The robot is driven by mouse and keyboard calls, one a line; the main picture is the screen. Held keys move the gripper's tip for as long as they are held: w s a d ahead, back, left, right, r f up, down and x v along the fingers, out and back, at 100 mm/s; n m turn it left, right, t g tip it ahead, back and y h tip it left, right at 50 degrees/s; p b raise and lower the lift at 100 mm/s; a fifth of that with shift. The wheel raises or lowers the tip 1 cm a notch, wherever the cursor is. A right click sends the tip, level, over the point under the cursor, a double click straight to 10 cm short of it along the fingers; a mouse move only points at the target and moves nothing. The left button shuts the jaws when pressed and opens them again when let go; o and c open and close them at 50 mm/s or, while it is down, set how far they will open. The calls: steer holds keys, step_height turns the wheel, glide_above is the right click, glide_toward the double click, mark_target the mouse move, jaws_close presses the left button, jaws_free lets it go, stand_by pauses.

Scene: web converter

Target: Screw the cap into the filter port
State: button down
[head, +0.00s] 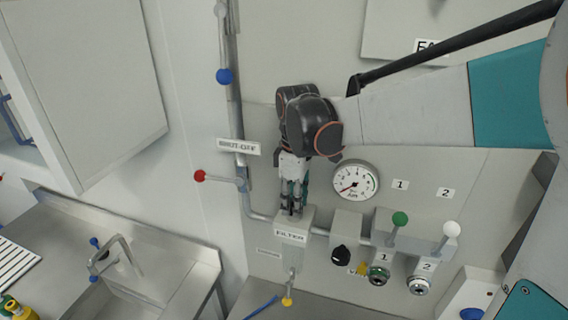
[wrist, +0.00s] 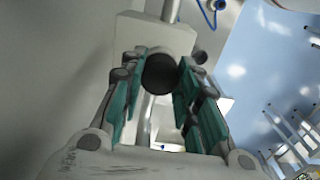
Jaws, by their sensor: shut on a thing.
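The filter housing (head: 292,237) is a pale box labelled FILTER on the wall panel. It also shows at the top of the wrist view (wrist: 135,33). My gripper (head: 292,208) points down at the top of this housing. In the wrist view its green-padded fingers (wrist: 160,84) are on either side of the dark round cap (wrist: 159,73). The gripper is shut on the cap, which is right at the housing face. The port is hidden behind the cap, and I cannot tell how deep the cap sits.
A pressure gauge (head: 356,181) is to the right of my gripper. A red-knobbed lever (head: 200,176) and pipe are at its left. A black knob (head: 341,255) and green (head: 400,219) and white (head: 451,229) levers are at the lower right. A sink (head: 110,290) is at the lower left.

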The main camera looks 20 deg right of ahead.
steer(key=c, duration=1.3)
jaws_free()
steer(key=n, duration=0.3)
steer(key=shift+s, duration=0.1)
steer(key=shift+s+r+n, duration=0.1)
steer(key=shift+s+n, duration=0.05)
steer(key=shift+n, duration=0.35)
